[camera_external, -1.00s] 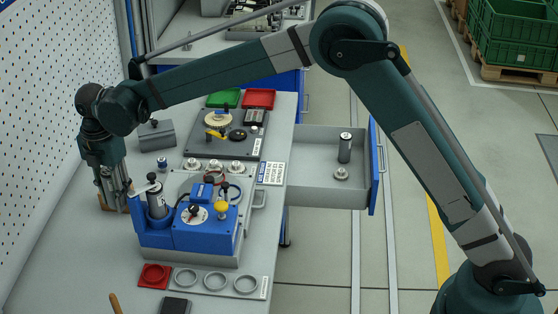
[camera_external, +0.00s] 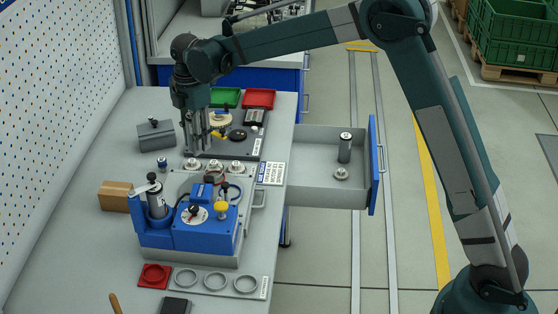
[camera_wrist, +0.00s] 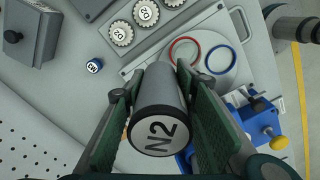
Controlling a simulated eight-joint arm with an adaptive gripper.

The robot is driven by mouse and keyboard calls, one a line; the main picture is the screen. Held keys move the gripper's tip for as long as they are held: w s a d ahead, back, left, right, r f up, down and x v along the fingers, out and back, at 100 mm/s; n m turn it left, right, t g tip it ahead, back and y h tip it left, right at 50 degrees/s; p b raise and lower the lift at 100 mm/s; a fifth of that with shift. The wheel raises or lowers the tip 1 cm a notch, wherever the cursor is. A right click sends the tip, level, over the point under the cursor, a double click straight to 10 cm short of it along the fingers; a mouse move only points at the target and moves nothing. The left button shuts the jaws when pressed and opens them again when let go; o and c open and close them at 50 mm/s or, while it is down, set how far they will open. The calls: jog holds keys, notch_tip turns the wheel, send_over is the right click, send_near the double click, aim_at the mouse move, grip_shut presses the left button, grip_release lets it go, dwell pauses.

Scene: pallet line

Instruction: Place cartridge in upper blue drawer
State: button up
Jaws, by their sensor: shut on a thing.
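My gripper (camera_external: 203,145) is shut on a grey metal cylinder, the cartridge (camera_wrist: 159,95), whose dark-rimmed end reads "N2" in the wrist view. The pads press on its two sides. In the external view the gripper points down over the left rear of the workbench, and the cartridge is hard to make out between the fingers. The drawer (camera_external: 318,187) with a blue front (camera_external: 373,165) stands pulled out right of the bench. A similar upright cylinder (camera_external: 345,148) and a small round metal part (camera_external: 341,174) are in it.
A blue fixture (camera_external: 205,232) holding another grey cylinder (camera_external: 156,200) stands on the bench. A cardboard box (camera_external: 115,196), a grey lidded box (camera_external: 156,134), a green tray (camera_external: 226,97) and a red tray (camera_external: 259,98) are around. Clear floor lies right of the drawer.

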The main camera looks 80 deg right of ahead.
jog(key=s+d+m+b, duration=0.1)
jog(key=s+d+m, duration=0.1)
jog(key=s+d, duration=0.85)
jog(key=m+b, duration=0.4)
jog(key=m, duration=0.3)
send_over(344, 186)
jog(key=a, duration=0.4)
notch_tip(344, 186, down, 26)
jog(key=shift+w+a, duration=0.15)
jog(key=shift+a, duration=0.1)
jog(key=shift+f+b, duration=0.4)
jog(key=shift+f, duration=2.75)
jog(key=shift+f, duration=0.1)
jog(key=shift+f+b, duration=0.35)
jog(key=shift+f, duration=1.4)
